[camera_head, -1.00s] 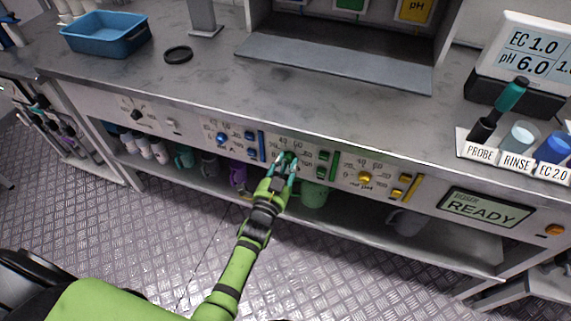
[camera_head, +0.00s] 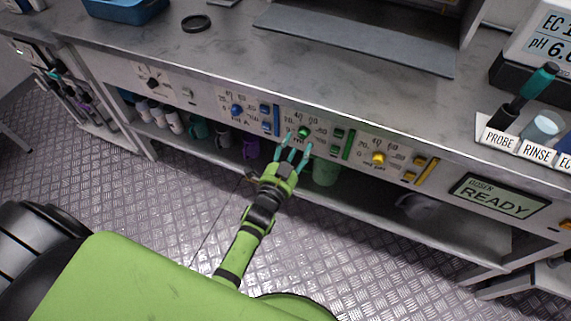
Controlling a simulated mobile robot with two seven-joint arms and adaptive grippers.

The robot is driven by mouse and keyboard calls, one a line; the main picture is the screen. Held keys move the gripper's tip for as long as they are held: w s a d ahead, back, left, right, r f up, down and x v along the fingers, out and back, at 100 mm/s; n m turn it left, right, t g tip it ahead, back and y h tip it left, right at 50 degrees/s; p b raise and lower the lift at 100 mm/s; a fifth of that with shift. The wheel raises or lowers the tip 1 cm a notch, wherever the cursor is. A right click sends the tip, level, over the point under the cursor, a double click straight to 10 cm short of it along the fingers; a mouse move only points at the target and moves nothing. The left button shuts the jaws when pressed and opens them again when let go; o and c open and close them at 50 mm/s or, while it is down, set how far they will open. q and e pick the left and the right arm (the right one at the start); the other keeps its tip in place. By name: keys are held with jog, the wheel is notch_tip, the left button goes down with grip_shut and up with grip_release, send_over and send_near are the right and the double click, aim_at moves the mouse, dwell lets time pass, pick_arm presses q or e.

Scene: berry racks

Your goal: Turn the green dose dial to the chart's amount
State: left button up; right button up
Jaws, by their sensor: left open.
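The green dose dial (camera_head: 304,132) is a small round knob on the bench's front panel, between the blue dial (camera_head: 237,110) and the yellow dial (camera_head: 379,158). Numbers are printed around it, but its exact setting is too small to read. My left gripper (camera_head: 296,143) is open, its teal fingers spread just below and in front of the green dial. It appears apart from the dial and holds nothing. My right gripper is not in view. No dose chart can be read in this view.
Green buttons (camera_head: 338,134) and a green bar sit right of the dial. A screen (camera_head: 498,197) reads READY. The open shelf below holds cups, including a green one (camera_head: 325,172). A probe (camera_head: 523,101), rinse cup (camera_head: 541,127) and meter stand on the counter.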

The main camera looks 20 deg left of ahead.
pick_arm(q)
jog(key=s, duration=0.8)
jog(key=shift+s+a, duration=0.15)
jog(key=shift+s, duration=0.2)
jog(key=s+d+f+n+g+p, duration=0.15)
jog(key=s+f+g, duration=0.35)
jog(key=f, duration=0.7)
jog(key=s+f+n+g, duration=0.25)
jog(key=s+f, duration=0.45)
jog(key=f, duration=0.5)
jog(key=s+a+f+n+g, duration=0.1)
jog(key=s+a+f+g, duration=0.1)
jog(key=s, duration=0.6)
jog(key=s+a+f+n+g+p, duration=0.1)
jog(key=s+f+g, duration=0.3)
jog(key=s, duration=0.4)
jog(key=s+a+f+n+g, duration=0.1)
jog(key=s+a+f+g, duration=0.2)
jog(key=s, duration=0.4)
notch_tip(320, 180, down, 2)
jog(key=shift+s+a+f+y, duration=0.2)
jog(key=shift+s+a+y, duration=0.15)
jog(key=shift+a, duration=0.2)
jog(key=shift+g, duration=0.25)
